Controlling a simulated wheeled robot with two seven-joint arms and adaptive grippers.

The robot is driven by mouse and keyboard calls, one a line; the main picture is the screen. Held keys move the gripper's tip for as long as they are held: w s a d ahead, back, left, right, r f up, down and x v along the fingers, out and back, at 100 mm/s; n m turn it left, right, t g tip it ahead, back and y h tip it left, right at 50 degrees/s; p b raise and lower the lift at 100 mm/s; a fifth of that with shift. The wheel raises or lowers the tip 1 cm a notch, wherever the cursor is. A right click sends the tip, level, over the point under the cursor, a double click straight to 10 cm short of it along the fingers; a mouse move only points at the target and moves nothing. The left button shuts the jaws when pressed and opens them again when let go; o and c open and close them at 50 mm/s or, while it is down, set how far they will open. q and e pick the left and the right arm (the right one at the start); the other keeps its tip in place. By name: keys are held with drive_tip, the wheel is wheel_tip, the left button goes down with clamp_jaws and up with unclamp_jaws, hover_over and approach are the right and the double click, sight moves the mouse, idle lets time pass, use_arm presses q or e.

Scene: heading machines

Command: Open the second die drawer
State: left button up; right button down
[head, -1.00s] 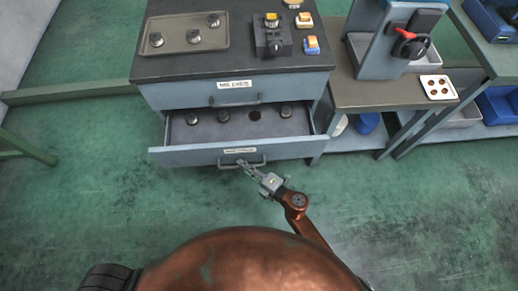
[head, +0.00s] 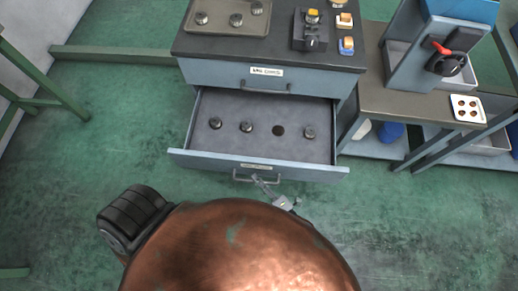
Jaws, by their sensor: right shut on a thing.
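The second die drawer (head: 200,160) of the blue-grey cabinet is pulled well out. Several small metal dies (head: 246,127) stand in it, with a dark round hole (head: 279,131) in its floor. Its front carries a label and a bar handle (head: 244,178). My right gripper (head: 262,184) is at this handle and shut on it; the rest of my right arm is mostly hidden behind my copper-coloured body. The upper drawer (head: 225,74), with its own label and handle, is shut. My left gripper is not in view.
Green floor is clear left of the drawer.

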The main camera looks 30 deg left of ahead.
drive_tip(key=shift+w+d+f, duration=0.1)
drive_tip(key=c, duration=2)
unclamp_jaws()
drive_tip(key=shift+o, duration=0.2)
drive_tip(key=v, duration=1.2)
